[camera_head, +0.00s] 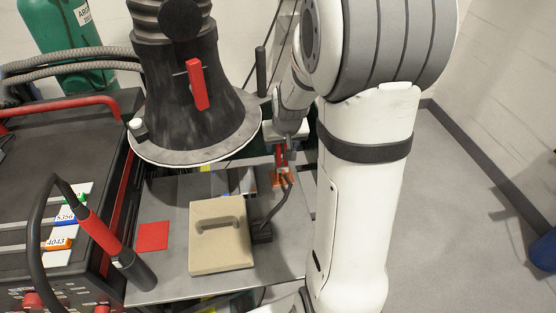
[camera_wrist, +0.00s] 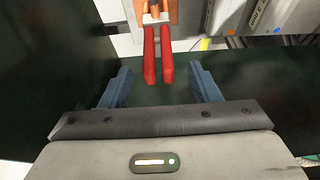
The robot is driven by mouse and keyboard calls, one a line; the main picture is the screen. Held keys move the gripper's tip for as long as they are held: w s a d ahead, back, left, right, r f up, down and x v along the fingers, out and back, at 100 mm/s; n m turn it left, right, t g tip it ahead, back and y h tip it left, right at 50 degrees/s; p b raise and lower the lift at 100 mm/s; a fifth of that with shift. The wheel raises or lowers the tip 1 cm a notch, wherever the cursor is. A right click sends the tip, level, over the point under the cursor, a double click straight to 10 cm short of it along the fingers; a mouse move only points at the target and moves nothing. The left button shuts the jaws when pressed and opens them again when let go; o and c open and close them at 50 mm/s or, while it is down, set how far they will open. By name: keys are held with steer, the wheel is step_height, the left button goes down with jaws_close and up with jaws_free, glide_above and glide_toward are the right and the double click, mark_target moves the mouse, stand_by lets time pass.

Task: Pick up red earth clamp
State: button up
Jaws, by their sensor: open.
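The red earth clamp (camera_wrist: 151,58) shows in the wrist view with its two red handles pointing toward my gripper. Its metal and copper-coloured jaw end is at the top, by a copper-coloured plate (camera_wrist: 172,14). My gripper (camera_wrist: 160,72) is open, with one blue-grey finger on each side of the handles. The handle ends reach between the fingertips, with a gap on both sides. In the head view, the clamp (camera_head: 281,157) is a small red shape just below my gripper (camera_head: 284,138), partly hidden by it. Whether the clamp grips the plate is unclear.
A dark cone-shaped fixture with a round flange (camera_head: 190,148) stands left of my gripper. A beige block with a handle (camera_head: 221,255) and a red square (camera_head: 153,236) lie on the grey table (camera_head: 180,275). A torch (camera_head: 100,230) leans by the black machine at left.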

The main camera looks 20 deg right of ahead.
mark_target(282, 161)
steer(key=shift+p+x, duration=0.65)
steer(key=shift+x, duration=1.95)
steer(key=shift+d, duration=0.1)
jaws_close()
